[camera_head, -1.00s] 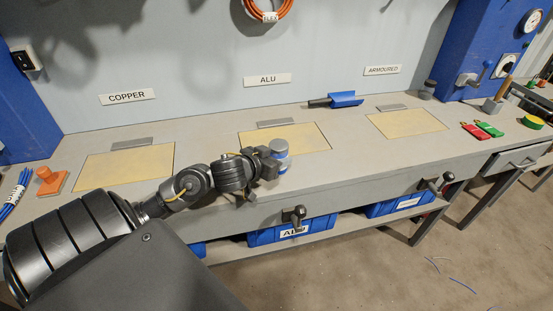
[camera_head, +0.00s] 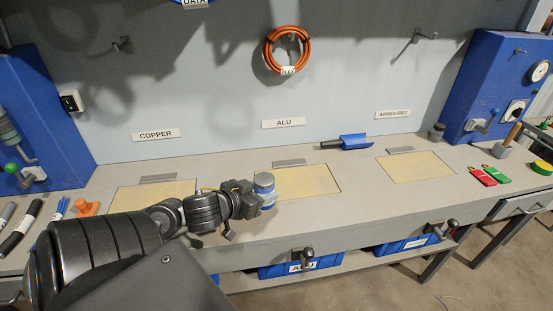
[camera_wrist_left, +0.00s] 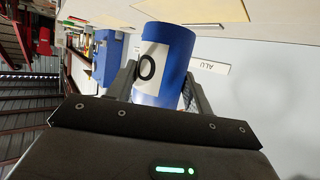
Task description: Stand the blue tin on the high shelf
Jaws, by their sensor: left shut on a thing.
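The blue tin (camera_head: 265,184) has a grey-blue lid and stands about upright in the head view, in front of the ALU mat. In the left wrist view the tin (camera_wrist_left: 178,68) is blue with a white label bearing a black mark, between the two fingers. My left gripper (camera_head: 256,195) is shut on the tin. I cannot tell whether a small gap separates the tin's base from the bench. My right gripper is not in view. No high shelf shows on the visible wall.
The workbench (camera_head: 365,207) carries yellow mats under COPPER, ALU and ARMOURED signs. A blue scoop (camera_head: 353,141) lies at the back. An orange cable coil (camera_head: 287,50) and empty hooks are on the wall. Blue machines flank the bench. Red and green items (camera_head: 490,174) lie at right.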

